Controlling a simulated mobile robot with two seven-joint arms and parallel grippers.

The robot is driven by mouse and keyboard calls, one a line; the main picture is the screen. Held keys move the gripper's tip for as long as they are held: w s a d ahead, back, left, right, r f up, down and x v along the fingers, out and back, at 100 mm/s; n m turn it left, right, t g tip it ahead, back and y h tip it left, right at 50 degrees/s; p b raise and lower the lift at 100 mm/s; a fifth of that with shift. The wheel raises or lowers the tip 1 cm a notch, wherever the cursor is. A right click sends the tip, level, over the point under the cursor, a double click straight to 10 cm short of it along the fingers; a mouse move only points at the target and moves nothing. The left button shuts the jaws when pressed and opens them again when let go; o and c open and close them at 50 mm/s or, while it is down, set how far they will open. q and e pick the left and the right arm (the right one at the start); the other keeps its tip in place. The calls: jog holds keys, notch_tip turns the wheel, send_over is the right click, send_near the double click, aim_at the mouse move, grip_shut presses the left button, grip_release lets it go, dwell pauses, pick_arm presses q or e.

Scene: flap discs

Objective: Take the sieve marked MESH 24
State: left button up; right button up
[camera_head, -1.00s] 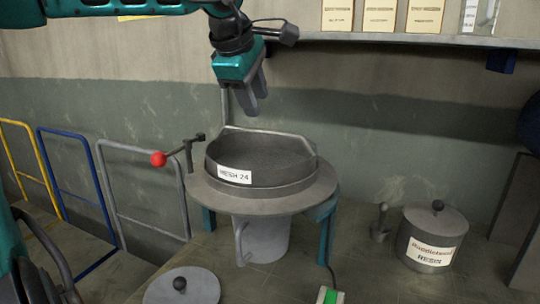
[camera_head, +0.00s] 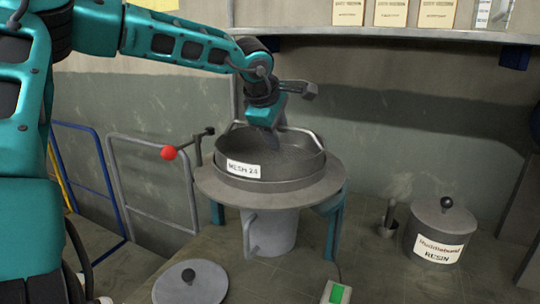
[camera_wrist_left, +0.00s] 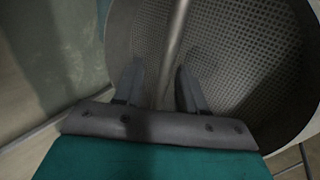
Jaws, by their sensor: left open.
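The sieve (camera_head: 270,172) is a round grey pan with a white label that reads MESH 24. It sits on a round metal stand plate (camera_head: 325,187). Its wire handle (camera_head: 312,135) rises along the far side of the rim. My left gripper (camera_head: 270,150) reaches down from above at the far side of the sieve, and its fingertips partly hide the handle. In the left wrist view, the open fingers (camera_wrist_left: 158,75) stand on either side of the handle bar (camera_wrist_left: 176,35), with the mesh (camera_wrist_left: 240,50) beyond. I cannot tell if either finger touches the bar. My right gripper is out of view.
A grey jug (camera_head: 275,230) is under the plate. A lidded resin pot (camera_head: 440,232) stands at right, and a loose lid (camera_head: 190,286) lies in front. A shelf (camera_head: 400,35) runs along the wall behind.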

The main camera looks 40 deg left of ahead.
pick_arm(q)
jog(key=shift+f, duration=0.15)
jog(key=shift+c, duration=0.4)
grip_shut()
jog(key=shift+w, duration=0.1)
